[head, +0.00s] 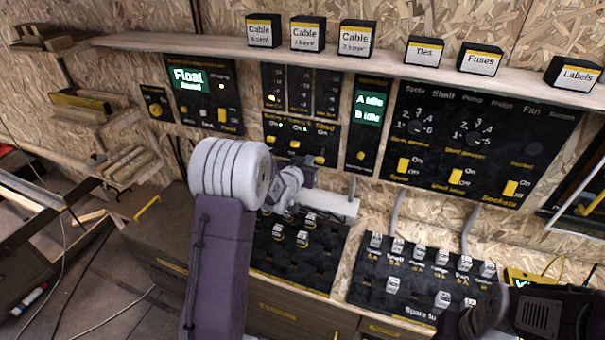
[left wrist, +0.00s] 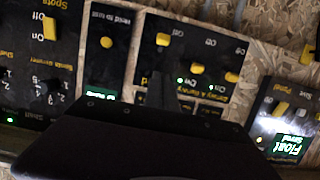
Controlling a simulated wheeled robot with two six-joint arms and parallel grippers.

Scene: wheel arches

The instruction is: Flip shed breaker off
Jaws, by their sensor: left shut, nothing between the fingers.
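The shed breaker is the rightmost yellow lever (head: 319,160) on the small black panel (head: 330,149), under the "Shed" label. It sits lower than the two levers beside it, toward the Off side. In the left wrist view, which is upside down, the same lever (left wrist: 163,39) is near the Off row. My left gripper (head: 304,170) is shut and empty, just below and in front of this panel. My right gripper is out of view.
The Float panel (head: 200,98) is left, an idle display panel (head: 366,125) just right, and a large switch panel (head: 480,140) farther right. A shelf (head: 380,57) with labelled boxes runs above. A plug board (head: 420,285) is below. Part of my right arm is at lower right.

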